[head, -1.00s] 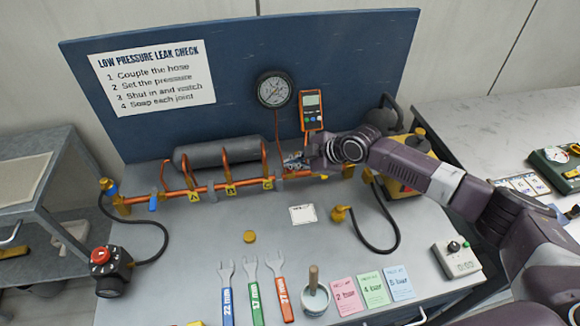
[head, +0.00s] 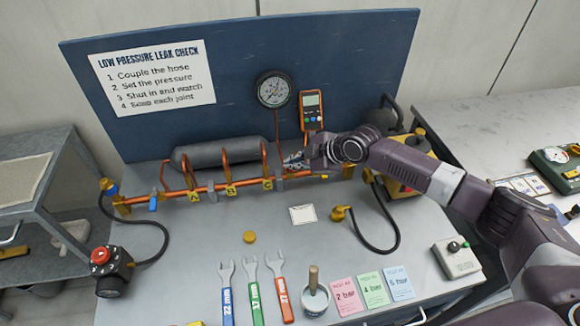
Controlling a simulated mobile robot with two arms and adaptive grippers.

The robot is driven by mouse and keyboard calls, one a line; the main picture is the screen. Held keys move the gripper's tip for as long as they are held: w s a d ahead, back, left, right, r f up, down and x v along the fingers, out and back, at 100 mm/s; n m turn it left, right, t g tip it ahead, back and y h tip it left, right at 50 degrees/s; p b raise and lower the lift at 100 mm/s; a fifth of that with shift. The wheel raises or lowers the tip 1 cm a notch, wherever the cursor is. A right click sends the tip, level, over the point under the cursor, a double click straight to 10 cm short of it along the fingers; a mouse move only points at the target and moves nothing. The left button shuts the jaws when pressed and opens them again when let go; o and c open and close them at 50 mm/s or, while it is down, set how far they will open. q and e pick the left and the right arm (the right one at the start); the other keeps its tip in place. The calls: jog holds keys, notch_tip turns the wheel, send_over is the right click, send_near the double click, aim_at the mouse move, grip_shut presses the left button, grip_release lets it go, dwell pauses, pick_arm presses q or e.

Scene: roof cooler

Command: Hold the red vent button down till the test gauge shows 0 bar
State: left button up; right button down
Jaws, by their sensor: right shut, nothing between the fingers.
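The red vent button (head: 101,257) sits on top of a black valve body at the left front of the bench, with a black hose running to it. Nothing touches the button. The round test gauge (head: 274,89) is on the blue back panel; its needle is too small to read. My right gripper (head: 290,161) is shut and empty at the right part of the copper pipe (head: 220,186), below the gauge, far to the right of the button. I cannot tell whether it touches the pipe. My left gripper is not in view.
A grey cylinder (head: 215,152) lies behind the pipe. An orange meter (head: 311,110) hangs beside the gauge. Several spanners (head: 253,290), a pot with a brush (head: 315,299) and coloured cards (head: 373,288) lie at the front. The bench between the button and the spanners is clear.

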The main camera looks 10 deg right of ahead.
jog(key=shift+r+p, duration=0.6)
jog(key=shift+r, duration=0.25)
jog(key=shift+w+r, duration=0.1)
jog(key=shift+r, duration=0.15)
notch_tip(320, 180, up, 5)
jog(key=p, duration=0.4)
jog(key=shift+f, duration=0.15)
dwell(1.2)
